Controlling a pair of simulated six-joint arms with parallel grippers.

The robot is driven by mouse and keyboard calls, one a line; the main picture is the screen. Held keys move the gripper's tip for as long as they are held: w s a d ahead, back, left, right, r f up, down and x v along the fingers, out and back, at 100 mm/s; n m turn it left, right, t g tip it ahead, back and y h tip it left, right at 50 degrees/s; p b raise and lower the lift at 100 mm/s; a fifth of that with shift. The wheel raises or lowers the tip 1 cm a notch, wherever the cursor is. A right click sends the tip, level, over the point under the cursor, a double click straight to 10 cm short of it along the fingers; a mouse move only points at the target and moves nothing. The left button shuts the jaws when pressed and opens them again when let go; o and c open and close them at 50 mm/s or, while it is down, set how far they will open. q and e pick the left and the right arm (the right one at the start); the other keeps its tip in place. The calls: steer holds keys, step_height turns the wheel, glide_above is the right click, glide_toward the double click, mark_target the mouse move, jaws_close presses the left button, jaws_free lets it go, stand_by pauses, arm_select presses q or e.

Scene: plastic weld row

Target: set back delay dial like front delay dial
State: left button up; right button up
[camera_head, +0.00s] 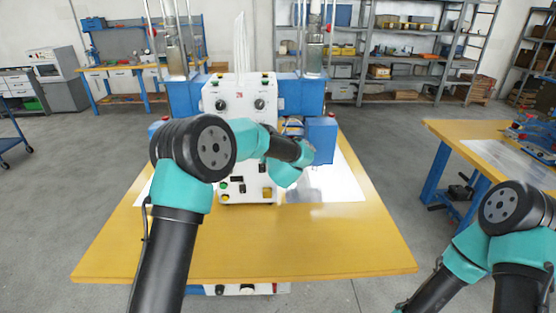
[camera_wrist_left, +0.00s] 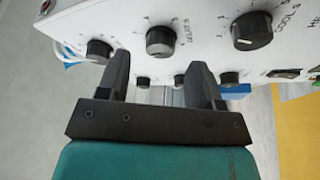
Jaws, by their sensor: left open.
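In the left wrist view, my left gripper (camera_wrist_left: 159,66) is open and empty, its fingers apart and pointing at a white dial panel. A black dial (camera_wrist_left: 160,41) with a lettered label reading like "DELAY S" sits just beyond the gap between the fingers. A dial marked "COOL S" (camera_wrist_left: 253,30) is to its right, and another black dial (camera_wrist_left: 98,50) is to its left. I cannot tell whether this delay dial is the front or the back one, and its exact setting is too small to read. In the head view my left gripper is hidden behind my arm.
Smaller black knobs (camera_wrist_left: 229,78) show beyond and between the fingers. The white welding machine (camera_head: 240,90) stands on the yellow table (camera_head: 250,250), with a blue box (camera_head: 321,139) at its right. The table's front part is clear. A second table (camera_head: 450,135) is at right.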

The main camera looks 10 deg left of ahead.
arm_select(q)
steer(key=v, duration=1.4)
steer(key=shift+s, duration=0.25)
steer(key=shift+d+f, duration=0.1)
steer(key=shift+d, duration=0.05)
